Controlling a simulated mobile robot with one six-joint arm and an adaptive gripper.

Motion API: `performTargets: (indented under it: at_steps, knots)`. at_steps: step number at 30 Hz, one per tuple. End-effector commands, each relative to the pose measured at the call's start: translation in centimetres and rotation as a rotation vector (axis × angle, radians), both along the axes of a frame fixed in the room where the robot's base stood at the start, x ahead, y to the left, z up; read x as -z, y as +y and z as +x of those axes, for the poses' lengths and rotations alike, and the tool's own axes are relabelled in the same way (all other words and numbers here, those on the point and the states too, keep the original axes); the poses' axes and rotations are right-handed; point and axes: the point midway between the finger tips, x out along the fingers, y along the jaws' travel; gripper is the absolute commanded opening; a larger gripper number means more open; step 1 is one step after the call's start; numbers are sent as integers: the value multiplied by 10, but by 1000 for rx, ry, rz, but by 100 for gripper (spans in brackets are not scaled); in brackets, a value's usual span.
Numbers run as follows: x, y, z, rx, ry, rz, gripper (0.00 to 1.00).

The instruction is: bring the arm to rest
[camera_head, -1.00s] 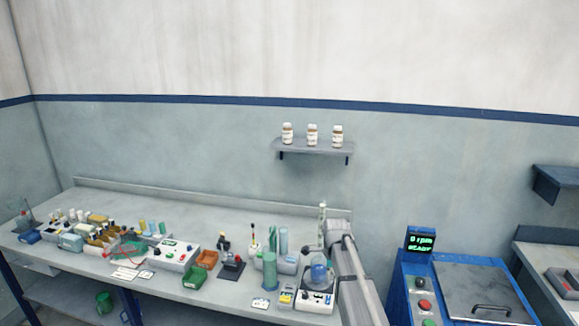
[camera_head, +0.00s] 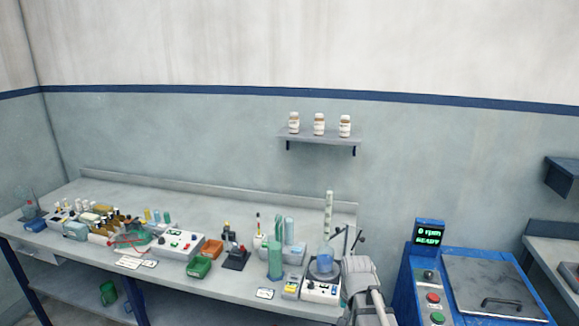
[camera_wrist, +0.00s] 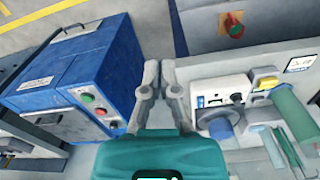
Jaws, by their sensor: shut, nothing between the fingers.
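My gripper (camera_wrist: 160,72) shows in the wrist view with its two grey fingers close together, shut and empty. It hangs over the gap between the blue machine (camera_wrist: 70,85) on the left and the bench (camera_wrist: 265,52) on the right. In the head view only a grey part of my arm shows at the lower edge, in front of the bench's right end.
A white stirrer (camera_head: 320,290) with a blue-liquid vessel (camera_head: 325,258) stands at the bench's right end, close to my arm. The blue machine (camera_head: 430,300) with its READY display is just right. A wall shelf (camera_head: 320,137) holds three bottles.

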Motion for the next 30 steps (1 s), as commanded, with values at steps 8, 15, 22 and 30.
performTargets:
  at_steps: [8,15,22,30]
  knots:
    - [13,-2,-46,-314,7,1,0]
    - [15,-2,-55,-407,9,0,0]
    - [14,-2,-54,-409,9,0,0]
    - [14,-2,-54,-408,9,0,50]
